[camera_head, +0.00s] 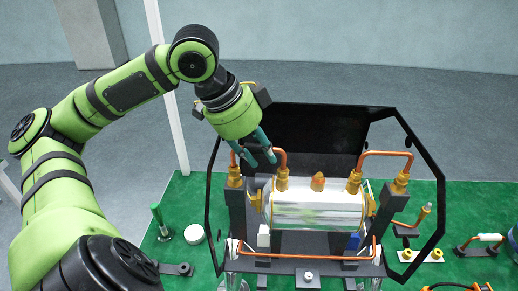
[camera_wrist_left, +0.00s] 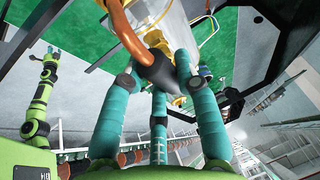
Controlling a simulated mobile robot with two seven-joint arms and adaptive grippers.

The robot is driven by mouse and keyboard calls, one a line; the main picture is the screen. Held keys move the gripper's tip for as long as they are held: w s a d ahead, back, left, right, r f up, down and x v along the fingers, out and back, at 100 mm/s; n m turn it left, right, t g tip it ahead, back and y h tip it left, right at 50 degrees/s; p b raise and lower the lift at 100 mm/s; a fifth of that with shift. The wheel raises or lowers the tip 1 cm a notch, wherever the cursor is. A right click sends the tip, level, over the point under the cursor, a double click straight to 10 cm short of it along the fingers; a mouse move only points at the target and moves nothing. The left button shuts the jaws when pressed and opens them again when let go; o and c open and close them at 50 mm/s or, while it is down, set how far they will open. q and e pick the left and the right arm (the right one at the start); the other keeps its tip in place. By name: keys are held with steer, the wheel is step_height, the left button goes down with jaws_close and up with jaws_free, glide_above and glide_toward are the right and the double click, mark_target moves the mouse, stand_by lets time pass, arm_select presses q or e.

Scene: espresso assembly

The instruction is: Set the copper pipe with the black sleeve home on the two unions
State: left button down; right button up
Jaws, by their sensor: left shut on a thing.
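The copper pipe (camera_head: 281,155) arches over the left end of the silver boiler in the head view, with its ends at two brass unions, the left union (camera_head: 233,176) and the right union (camera_head: 281,182). I cannot tell whether the ends are fully seated. My left gripper (camera_head: 262,161) comes down from above, its teal fingers around the middle of the pipe. In the left wrist view the copper pipe (camera_wrist_left: 124,28) runs into the dark sleeve (camera_wrist_left: 160,72), which sits between my fingers. The fingers hide the sleeve in the head view. My right gripper (camera_wrist_left: 52,54) shows small in the wrist view.
The silver boiler (camera_head: 318,207) lies inside a black frame (camera_head: 438,190). Another copper pipe (camera_head: 386,154) arches at the right. A front copper pipe (camera_head: 305,256) crosses below. A green-handled tool (camera_head: 159,219) and a white round part (camera_head: 194,234) stand on the green mat at left.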

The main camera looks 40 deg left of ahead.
arm_select(q)
steer(key=c, duration=0.9)
jaws_free()
steer(key=shift+o, duration=0.2)
steer(key=shift+r, duration=0.1)
steer(key=shift+v, duration=2.95)
steer(key=v, duration=1.2)
